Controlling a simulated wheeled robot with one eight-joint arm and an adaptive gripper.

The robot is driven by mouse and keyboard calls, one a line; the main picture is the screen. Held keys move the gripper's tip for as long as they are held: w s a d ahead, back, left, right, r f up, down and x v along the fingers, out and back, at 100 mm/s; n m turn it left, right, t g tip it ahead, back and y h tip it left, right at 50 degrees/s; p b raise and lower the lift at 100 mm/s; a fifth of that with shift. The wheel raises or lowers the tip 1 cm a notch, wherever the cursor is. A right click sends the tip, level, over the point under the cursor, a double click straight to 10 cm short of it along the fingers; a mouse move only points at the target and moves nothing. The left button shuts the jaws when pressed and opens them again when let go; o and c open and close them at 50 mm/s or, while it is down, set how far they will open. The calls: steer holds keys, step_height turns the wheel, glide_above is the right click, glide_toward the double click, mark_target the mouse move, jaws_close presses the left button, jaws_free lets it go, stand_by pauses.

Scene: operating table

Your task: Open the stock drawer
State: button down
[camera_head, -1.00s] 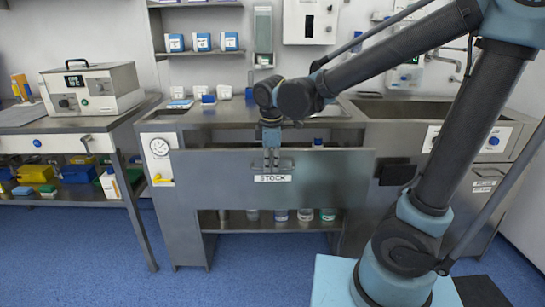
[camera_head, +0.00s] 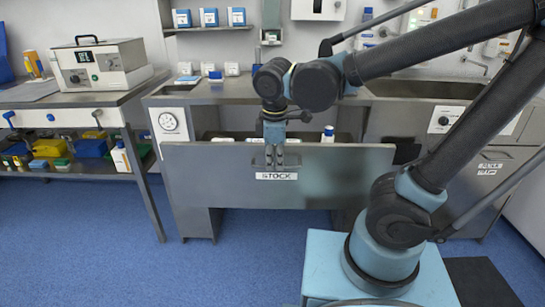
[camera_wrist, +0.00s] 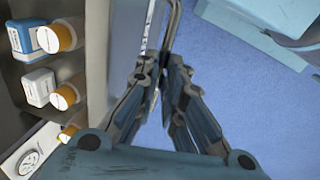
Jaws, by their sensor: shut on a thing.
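The stock drawer (camera_head: 335,185) is a wide grey metal front with a STOCK label, and it stands pulled out from the steel counter. Bottles and boxes show inside behind its front. My gripper (camera_head: 274,165) points down at the drawer's handle (camera_head: 287,168), just above the label, and is shut on it. In the wrist view my gripper's fingers (camera_wrist: 165,75) close around the handle bar (camera_wrist: 173,25). The drawer's inside with orange-capped bottles (camera_wrist: 62,37) and boxes shows at left there. The fingers partly hide the handle.
A steel counter (camera_head: 225,92) with a sink stands behind the drawer. At left a side table (camera_head: 70,98) bears a white device (camera_head: 98,65). My base is at lower right. Blue floor (camera_head: 120,260) in front of the drawer is clear.

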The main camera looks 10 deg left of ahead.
steer(key=shift+s, duration=0.2)
steer(key=c, duration=1.7)
jaws_free()
steer(key=shift+s+d+r, duration=0.1)
steer(key=shift+s+r, duration=0.25)
steer(key=shift+r, duration=1.6)
steer(key=shift+s+r, duration=0.35)
steer(key=shift+r, duration=1.6)
steer(key=shift+s+d+r, duration=0.1)
steer(key=shift+s+r, duration=0.25)
steer(key=shift+r, duration=1.6)
steer(key=shift+s, duration=0.1)
